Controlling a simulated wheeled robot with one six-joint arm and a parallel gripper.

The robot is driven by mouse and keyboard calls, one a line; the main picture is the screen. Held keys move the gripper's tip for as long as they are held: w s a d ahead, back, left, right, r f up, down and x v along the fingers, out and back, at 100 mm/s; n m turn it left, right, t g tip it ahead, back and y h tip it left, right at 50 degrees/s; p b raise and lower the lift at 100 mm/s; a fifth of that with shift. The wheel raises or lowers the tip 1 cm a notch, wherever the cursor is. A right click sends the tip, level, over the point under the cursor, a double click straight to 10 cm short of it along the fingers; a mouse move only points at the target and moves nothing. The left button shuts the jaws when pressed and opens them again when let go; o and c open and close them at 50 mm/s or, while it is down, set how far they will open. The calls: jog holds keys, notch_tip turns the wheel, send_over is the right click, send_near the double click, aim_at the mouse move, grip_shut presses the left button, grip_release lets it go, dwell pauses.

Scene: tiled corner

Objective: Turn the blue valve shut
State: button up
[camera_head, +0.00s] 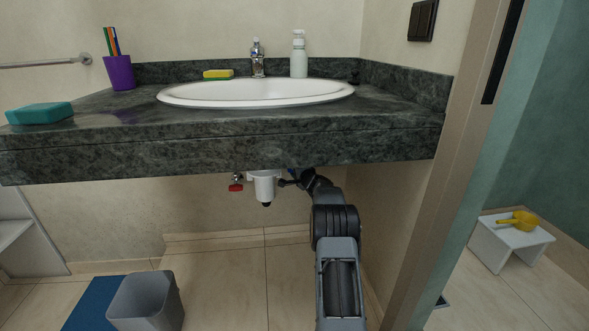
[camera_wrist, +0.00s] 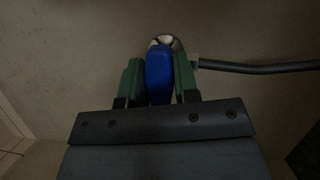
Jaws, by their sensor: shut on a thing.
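The blue valve handle (camera_wrist: 159,76) sits between the two green fingers of my gripper (camera_wrist: 159,80) in the wrist view, and the fingers are shut on it. A round metal fitting (camera_wrist: 167,42) shows behind the handle, at the wall. A dark pipe (camera_wrist: 258,68) runs from the valve to the right. In the head view my arm reaches under the counter, and a bit of the blue handle (camera_head: 292,173) shows beside my gripper (camera_head: 290,181). My wrist hides most of the valve there.
A red valve (camera_head: 235,187) is on the wall to the left, with a white drain trap (camera_head: 265,186) between. The stone counter (camera_head: 220,155) is overhead. A grey bin (camera_head: 146,302) stands on the floor at left. A door frame (camera_head: 455,150) is at right.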

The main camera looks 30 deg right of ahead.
jog(key=shift+w+a, duration=0.15)
jog(key=shift+a, duration=0.15)
dwell(0.4)
jog(key=o, duration=0.7)
jog(key=shift+a+r, duration=0.1)
jog(key=shift+a, duration=0.05)
jog(key=shift+o, duration=1.1)
jog(key=shift+d+m, duration=0.3)
jog(key=shift+d, duration=0.05)
jog(key=shift+s, duration=0.2)
jog(key=s+p, duration=0.2)
jog(key=s, duration=1.1)
jog(key=shift+s+a+r, duration=0.35)
jog(key=shift+r, duration=0.1)
